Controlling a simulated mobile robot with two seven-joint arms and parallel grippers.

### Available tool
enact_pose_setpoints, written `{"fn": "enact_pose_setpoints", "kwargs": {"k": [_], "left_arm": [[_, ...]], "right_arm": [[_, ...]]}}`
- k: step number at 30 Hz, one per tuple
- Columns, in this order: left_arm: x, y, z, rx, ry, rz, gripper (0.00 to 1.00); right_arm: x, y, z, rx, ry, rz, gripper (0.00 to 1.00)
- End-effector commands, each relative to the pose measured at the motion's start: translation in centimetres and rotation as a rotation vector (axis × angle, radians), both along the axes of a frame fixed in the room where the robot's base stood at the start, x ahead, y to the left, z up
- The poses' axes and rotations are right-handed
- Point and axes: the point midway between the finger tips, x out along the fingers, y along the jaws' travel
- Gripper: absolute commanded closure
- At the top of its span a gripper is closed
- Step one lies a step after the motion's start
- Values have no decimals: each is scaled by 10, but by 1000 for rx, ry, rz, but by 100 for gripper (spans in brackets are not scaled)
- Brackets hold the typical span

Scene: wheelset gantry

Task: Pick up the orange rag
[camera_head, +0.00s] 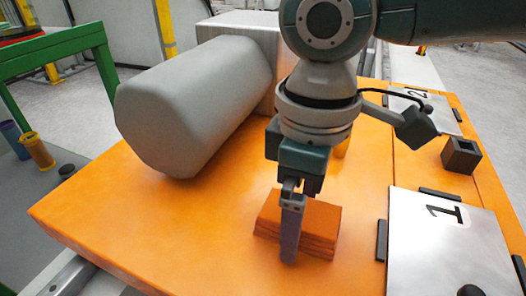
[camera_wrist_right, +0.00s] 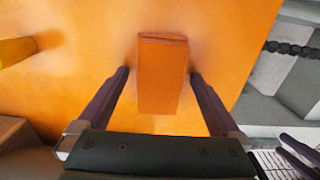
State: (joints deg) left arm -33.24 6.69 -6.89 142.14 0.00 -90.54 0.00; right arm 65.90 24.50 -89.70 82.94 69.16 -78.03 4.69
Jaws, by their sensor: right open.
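The orange rag (camera_head: 322,226) is a folded, layered block lying on the orange table top (camera_head: 165,228). In the right wrist view the rag (camera_wrist_right: 161,75) lies between the two fingers of my right gripper (camera_wrist_right: 158,78), with a small gap visible on each side. My right gripper (camera_head: 290,250) is open and comes down from above. In the head view a finger covers part of the rag's left side.
A large grey octagonal cylinder (camera_head: 190,105) lies left of the rag. Metal plates marked 1 (camera_head: 440,250) and 2 (camera_head: 425,108) lie to the right, with a small dark open box (camera_head: 461,156) between them. A yellow object (camera_wrist_right: 15,50) shows at left in the wrist view. The table's front left is clear.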

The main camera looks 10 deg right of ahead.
Motion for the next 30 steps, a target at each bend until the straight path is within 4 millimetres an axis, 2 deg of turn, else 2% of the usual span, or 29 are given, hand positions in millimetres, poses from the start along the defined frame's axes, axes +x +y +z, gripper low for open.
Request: {"fn": "enact_pose_setpoints", "kwargs": {"k": [8, 30], "left_arm": [[0, 2, -1, 8, 1, -5, 50], [0, 0, -1, 1, 1, -1, 50]], "right_arm": [[0, 0, -2, 1, -1, 1, 2], [0, 0, -2, 1, -1, 0, 84]]}}
